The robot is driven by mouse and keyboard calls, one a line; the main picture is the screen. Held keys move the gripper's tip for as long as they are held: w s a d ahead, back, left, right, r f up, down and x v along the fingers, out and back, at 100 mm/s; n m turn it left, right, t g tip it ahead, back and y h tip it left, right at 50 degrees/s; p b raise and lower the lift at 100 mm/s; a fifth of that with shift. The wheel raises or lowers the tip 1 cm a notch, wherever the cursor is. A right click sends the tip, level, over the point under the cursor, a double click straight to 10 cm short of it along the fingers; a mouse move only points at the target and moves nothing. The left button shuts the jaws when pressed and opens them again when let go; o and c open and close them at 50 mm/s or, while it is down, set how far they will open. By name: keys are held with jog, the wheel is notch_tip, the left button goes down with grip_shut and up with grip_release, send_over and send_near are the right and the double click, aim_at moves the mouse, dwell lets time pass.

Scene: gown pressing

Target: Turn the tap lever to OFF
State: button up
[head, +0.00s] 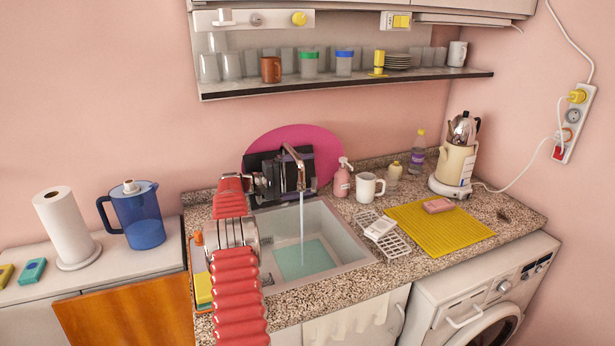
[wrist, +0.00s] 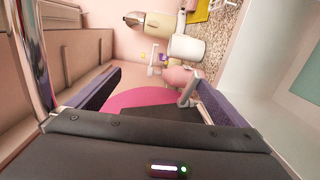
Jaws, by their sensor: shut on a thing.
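The chrome tap (head: 293,155) stands at the back of the sink (head: 345,237). A stream of water (head: 302,228) runs from its spout into the basin, where water lies. My gripper (head: 290,175) is at the tap, behind the stream, and its dark body hides the tap's base and lever in the head view. In the wrist view my gripper (wrist: 155,88) has its two purple-edged fingers apart, with a small pale grey lever (wrist: 190,90) at the inner side of the right finger. The chrome spout (wrist: 35,60) shows at the left. No OFF mark is readable.
A pink soap bottle (head: 342,178) and a white mug (head: 369,187) stand right of the tap. A magenta round board (head: 325,145) leans behind my gripper. A shelf (head: 350,82) with cups hangs above. A blue jug (head: 138,215) stands left.

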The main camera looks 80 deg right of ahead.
jog(key=shift+w+a+r, duration=0.2)
jog(key=shift+w+a, duration=0.15)
jog(key=shift+w, duration=0.2)
jog(key=shift+w+a+r, duration=0.25)
jog(key=shift+w+a, duration=0.1)
jog(key=shift+w, duration=0.25)
jog(key=shift+w+a+r, duration=0.2)
jog(key=shift+w+a, duration=0.15)
jog(key=shift+w, duration=0.2)
jog(key=shift+c, duration=0.5)
jog(key=shift+w+a, duration=0.15)
jog(key=c, duration=1.2)
jog(key=shift+f+v, duration=0.2)
jog(key=shift+v, duration=1.5)
jog(key=shift+f+v, duration=0.2)
jog(key=shift+v, duration=1.55)
jog(key=shift+f+v, duration=0.25)
jog(key=shift+v, duration=1.45)
jog(key=shift+c, duration=0.2)
